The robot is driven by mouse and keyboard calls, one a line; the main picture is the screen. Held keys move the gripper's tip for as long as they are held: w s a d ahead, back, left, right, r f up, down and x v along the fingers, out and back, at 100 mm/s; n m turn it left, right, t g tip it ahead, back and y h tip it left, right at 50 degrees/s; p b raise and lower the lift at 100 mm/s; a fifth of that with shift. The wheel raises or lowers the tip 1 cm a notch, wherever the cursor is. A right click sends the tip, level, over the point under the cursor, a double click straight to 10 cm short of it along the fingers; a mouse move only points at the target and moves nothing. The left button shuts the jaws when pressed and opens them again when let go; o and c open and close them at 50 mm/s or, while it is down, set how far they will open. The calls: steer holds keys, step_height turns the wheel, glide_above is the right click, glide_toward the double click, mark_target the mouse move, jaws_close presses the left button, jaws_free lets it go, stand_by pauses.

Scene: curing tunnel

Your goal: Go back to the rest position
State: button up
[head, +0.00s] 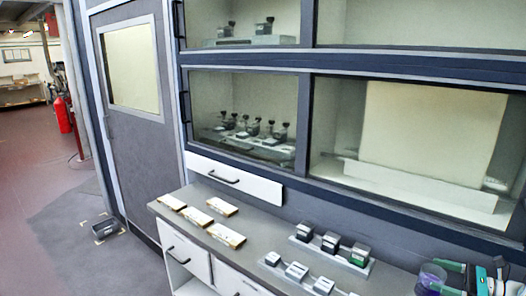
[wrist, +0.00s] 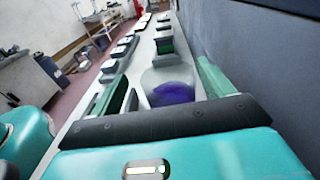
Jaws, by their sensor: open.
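My gripper (head: 441,278) is at the lower right corner of the head view, low over the right end of the counter (head: 262,223). In the wrist view my gripper (wrist: 162,72) is open, with its two green fingers spread apart. A clear cup with purple in it (wrist: 172,90) stands between the fingers. The same purple cup (head: 432,275) shows beside the fingers in the head view. Whether either finger touches it I cannot tell. The cup's lower part is hidden by my gripper.
A rack of dark blocks (head: 331,243) and a row of smaller pale blocks (head: 296,270) stand on the counter, left of my gripper. Several flat pale pieces (head: 222,206) lie farther left. The windowed cabinet wall (head: 240,175) rises behind.

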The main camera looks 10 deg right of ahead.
steer(key=w+a+r+n+g+h, duration=0.1)
steer(key=a+r+n+g, duration=0.25)
steer(key=a, duration=0.55)
steer(key=w+a+r+n+g+h, duration=0.1)
steer(key=w+a+r+n+g, duration=0.2)
steer(key=a, duration=0.7)
steer(key=a+r+n+g+h, duration=0.1)
steer(key=a+r+n+g, duration=0.3)
steer(key=a, duration=0.5)
steer(key=s+a+r+n+t+h, duration=0.1)
steer(key=s+a+n+t+h, duration=0.1)
steer(key=s+a+n+h, duration=0.6)
steer(key=s+a+n, duration=0.6)
steer(key=a+n, duration=0.2)
steer(key=a, duration=0.1)
steer(key=shift+a+t, duration=0.25)
steer(key=shift+t, duration=0.1)
steer(key=shift+s+n, duration=0.15)
steer(key=shift+n, duration=0.1)
